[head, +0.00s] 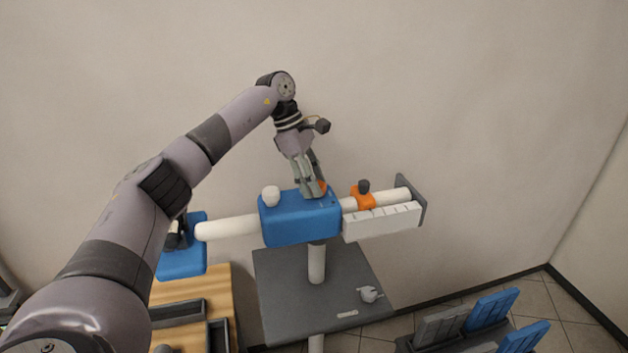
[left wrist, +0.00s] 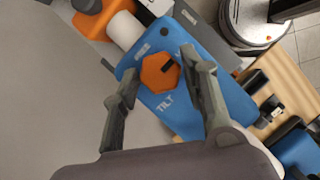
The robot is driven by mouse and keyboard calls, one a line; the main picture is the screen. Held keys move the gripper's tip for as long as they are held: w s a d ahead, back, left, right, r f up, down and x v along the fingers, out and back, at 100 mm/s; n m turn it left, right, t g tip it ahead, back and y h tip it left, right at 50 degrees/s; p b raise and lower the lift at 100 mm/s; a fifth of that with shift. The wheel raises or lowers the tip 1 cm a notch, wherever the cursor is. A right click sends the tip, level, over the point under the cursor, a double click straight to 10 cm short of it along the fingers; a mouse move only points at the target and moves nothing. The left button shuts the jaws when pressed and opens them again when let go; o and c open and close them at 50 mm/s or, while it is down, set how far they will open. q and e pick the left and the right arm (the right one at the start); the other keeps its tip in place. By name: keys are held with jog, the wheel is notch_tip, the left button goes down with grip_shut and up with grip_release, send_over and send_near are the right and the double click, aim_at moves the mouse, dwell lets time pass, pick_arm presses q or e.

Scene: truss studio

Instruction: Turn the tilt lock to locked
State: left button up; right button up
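The tilt lock is an orange hexagonal knob (left wrist: 160,74) with a dark pointer mark, on the top face of a blue housing (left wrist: 203,40). White lettering reads TILT below the knob, and a small label that seems to read FREE sits above it. In the head view the knob (head: 323,186) is a small orange patch on the blue housing (head: 300,222), partly hidden by my fingers. My left gripper (head: 315,192) points down at the knob. In the left wrist view my left gripper (left wrist: 157,62) is open, one finger on each side of the knob. My right gripper is not in view.
A white tube (head: 228,228) runs through the housing. An orange collar (head: 363,198) with a dark knob and a white slotted bar (head: 381,222) are at its right. A grey table (head: 285,290) is below.

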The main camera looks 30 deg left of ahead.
pick_arm(q)
jog(key=shift+o, duration=1.1)
jog(key=v, duration=1.2)
jog(key=shift+d, duration=0.1)
